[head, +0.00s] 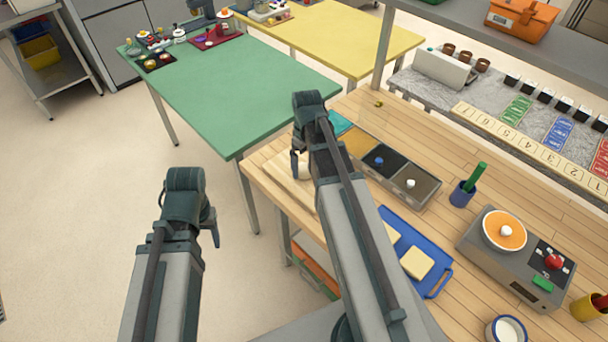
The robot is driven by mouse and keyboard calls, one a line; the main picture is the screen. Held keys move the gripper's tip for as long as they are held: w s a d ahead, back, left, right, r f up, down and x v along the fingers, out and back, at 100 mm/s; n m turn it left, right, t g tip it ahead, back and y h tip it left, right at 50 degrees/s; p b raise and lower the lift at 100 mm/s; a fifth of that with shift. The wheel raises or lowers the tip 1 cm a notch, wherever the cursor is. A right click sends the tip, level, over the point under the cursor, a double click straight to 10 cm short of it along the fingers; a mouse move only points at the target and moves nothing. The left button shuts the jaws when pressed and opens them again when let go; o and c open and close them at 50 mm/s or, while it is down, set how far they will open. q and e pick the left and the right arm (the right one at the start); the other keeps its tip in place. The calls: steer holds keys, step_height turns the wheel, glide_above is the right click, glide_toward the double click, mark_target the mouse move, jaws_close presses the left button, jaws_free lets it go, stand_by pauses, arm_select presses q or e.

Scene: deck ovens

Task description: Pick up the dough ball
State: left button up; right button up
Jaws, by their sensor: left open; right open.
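A small round white piece (506,231) sits on the orange plate (491,240) of the scale and may be the dough ball; I cannot tell for sure. My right gripper (295,174) is open, pointing down over the pale board (304,196) at the wooden table's left end. Its arm hides part of the board, and I cannot tell if anything lies under the gripper. My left gripper (215,240) is open and empty, over the floor left of the wooden table.
The scale (469,243) stands at the right of the wooden table (345,108). The green table (235,80) is largely clear.

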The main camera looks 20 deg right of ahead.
mark_target(306, 168)
step_height(306, 168, down, 3)
steer(key=shift+f+b, duration=0.1)
steer(key=shift+b, duration=0.95)
arm_select(q)
step_height(306, 168, down, 3)
steer(key=shift+r, duration=0.1)
arm_select(e)
steer(key=shift+r, duration=0.2)
steer(key=shift+c, duration=0.3)
steer(key=c, duration=1.3)
steer(key=shift+c, duration=0.2)
